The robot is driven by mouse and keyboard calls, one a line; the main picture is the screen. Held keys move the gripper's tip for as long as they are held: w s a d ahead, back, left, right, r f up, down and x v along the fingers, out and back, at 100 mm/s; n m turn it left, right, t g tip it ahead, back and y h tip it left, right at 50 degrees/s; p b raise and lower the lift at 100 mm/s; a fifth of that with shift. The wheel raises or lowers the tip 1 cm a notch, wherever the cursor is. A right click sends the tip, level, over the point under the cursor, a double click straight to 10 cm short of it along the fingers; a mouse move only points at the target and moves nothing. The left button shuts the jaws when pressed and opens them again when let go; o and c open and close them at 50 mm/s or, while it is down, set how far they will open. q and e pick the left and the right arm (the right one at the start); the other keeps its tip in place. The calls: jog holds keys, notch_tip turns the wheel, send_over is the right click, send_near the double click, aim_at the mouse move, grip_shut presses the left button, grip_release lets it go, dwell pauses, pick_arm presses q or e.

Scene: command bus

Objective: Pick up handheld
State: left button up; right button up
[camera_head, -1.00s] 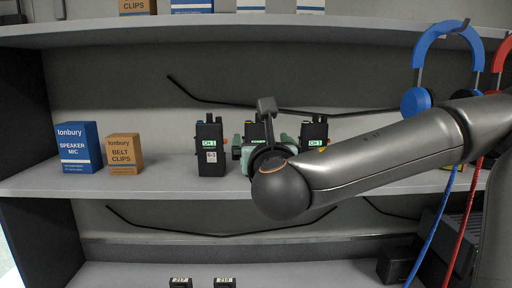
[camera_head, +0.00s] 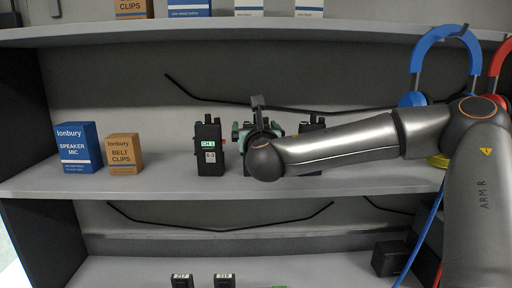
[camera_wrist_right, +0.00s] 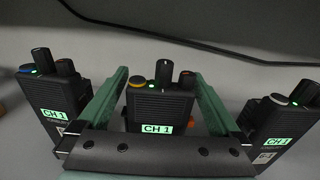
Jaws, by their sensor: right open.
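Several black handhelds with green-lit CH 1 screens stand upright on the middle shelf. The left handheld (camera_head: 210,148) is fully visible in the head view. The middle handheld (camera_wrist_right: 160,98) stands between the two green fingers of my right gripper (camera_wrist_right: 162,90), which is open around it in the right wrist view. In the head view my right gripper (camera_head: 258,132) and arm cover most of the middle handheld. The right handheld (camera_head: 312,124) is partly hidden by my arm; it also shows in the wrist view (camera_wrist_right: 286,112). My left gripper is not in view.
A blue speaker mic box (camera_head: 78,148) and a brown belt clips box (camera_head: 124,152) stand on the shelf (camera_head: 120,184) at left. Blue headphones (camera_head: 440,40) hang at right. A black cable (camera_head: 220,100) runs along the back. The neighbouring handhelds stand close outside both fingers.

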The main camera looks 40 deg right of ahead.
jog(key=shift+w+d, duration=0.2)
jog(key=shift+w, duration=0.1)
jog(key=shift+c, duration=0.2)
grip_shut()
dwell(0.4)
jog(key=shift+r, duration=0.1)
